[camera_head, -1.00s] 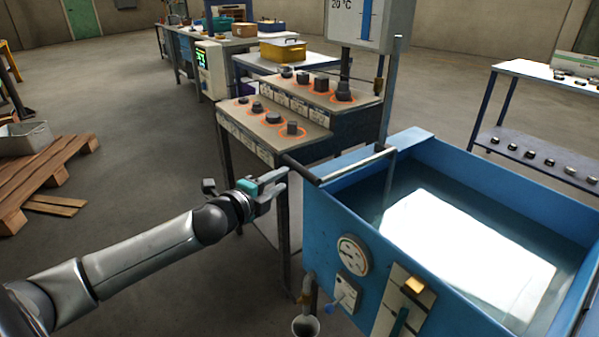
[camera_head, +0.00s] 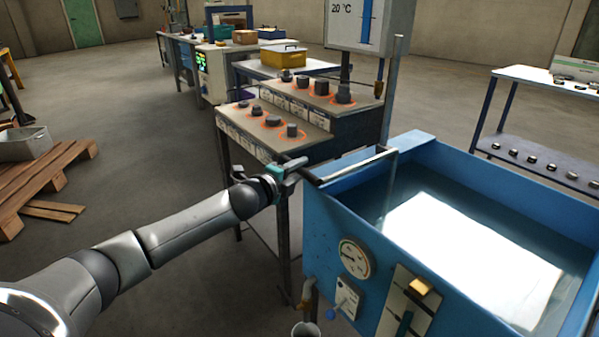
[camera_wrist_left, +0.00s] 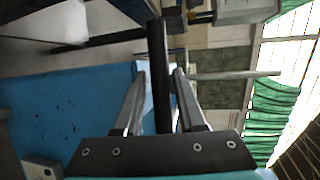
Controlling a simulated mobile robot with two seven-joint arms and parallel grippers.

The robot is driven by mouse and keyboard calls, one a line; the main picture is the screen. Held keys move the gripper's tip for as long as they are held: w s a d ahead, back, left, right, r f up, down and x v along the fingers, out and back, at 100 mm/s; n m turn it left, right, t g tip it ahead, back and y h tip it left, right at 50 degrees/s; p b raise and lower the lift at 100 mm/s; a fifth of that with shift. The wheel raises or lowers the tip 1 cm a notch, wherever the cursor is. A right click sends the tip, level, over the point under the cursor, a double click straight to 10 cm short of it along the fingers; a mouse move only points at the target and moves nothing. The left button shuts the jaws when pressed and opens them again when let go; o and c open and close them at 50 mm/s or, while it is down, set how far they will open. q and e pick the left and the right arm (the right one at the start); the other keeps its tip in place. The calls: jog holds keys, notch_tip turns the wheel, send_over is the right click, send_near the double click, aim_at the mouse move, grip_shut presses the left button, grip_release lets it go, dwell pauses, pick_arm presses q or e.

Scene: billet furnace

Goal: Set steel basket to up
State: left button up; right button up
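A black handle grip (camera_head: 309,176) sits at the near left corner of the blue tank (camera_head: 432,141). A pale metal bar (camera_head: 357,165) runs from it over the tank to an upright rod (camera_head: 390,185) that goes down into the water. No basket body can be made out under the bright reflection. My left gripper (camera_head: 292,167) is at the handle's outer end. In the left wrist view, the dark bar (camera_wrist_left: 160,70) lies between the two fingers of my left gripper (camera_wrist_left: 161,80), with narrow gaps beside it. My right gripper is not in view.
The tank front carries a round gauge (camera_head: 355,259) and a lever panel (camera_head: 408,305). A control bench with several knobs (camera_head: 291,130) stands just behind my left gripper. A wooden pallet (camera_head: 42,180) lies on the floor at left. Open floor lies between pallet and bench.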

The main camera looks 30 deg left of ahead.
pick_arm(q)
jog(key=shift+w, duration=0.25)
grip_shut()
jog(key=shift+f, duration=0.1)
dwell(1.3)
